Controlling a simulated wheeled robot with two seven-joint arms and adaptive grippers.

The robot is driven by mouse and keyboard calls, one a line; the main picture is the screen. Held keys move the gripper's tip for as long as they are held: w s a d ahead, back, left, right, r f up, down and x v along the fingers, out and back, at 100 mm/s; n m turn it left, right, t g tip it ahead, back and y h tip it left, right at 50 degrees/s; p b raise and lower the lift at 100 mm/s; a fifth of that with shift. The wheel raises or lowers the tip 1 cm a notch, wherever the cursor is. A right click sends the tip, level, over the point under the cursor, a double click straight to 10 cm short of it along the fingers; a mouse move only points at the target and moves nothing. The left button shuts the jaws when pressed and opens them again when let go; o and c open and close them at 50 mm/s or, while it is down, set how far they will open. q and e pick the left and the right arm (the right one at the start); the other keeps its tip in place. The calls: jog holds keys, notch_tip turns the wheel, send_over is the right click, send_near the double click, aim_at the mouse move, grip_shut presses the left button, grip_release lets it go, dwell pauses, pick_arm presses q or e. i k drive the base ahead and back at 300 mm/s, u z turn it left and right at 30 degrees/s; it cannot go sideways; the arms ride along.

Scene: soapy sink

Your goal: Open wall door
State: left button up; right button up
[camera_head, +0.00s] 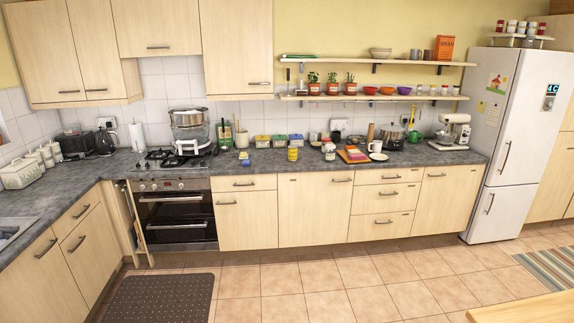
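Pale wood wall cabinets hang at the upper left in the head view. The right wall door (237,42) is tall and shut, with a dark bar handle (259,84) near its lower right corner. The shorter middle wall door (155,25) above the stove is shut, with a handle (158,47) at its bottom. The left wall doors (42,48) are shut, with handles along their lower edges. The task does not single out one of these doors. Neither of my grippers is in view.
Open shelves (372,97) and a white fridge (502,140) stand right. A dark mat (160,298) and a table corner (525,308) edge the mostly clear tiled floor.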

aim_at(237, 35)
jog(key=u, duration=0.25)
jog(key=i, duration=3.85)
jog(key=u, duration=0.05)
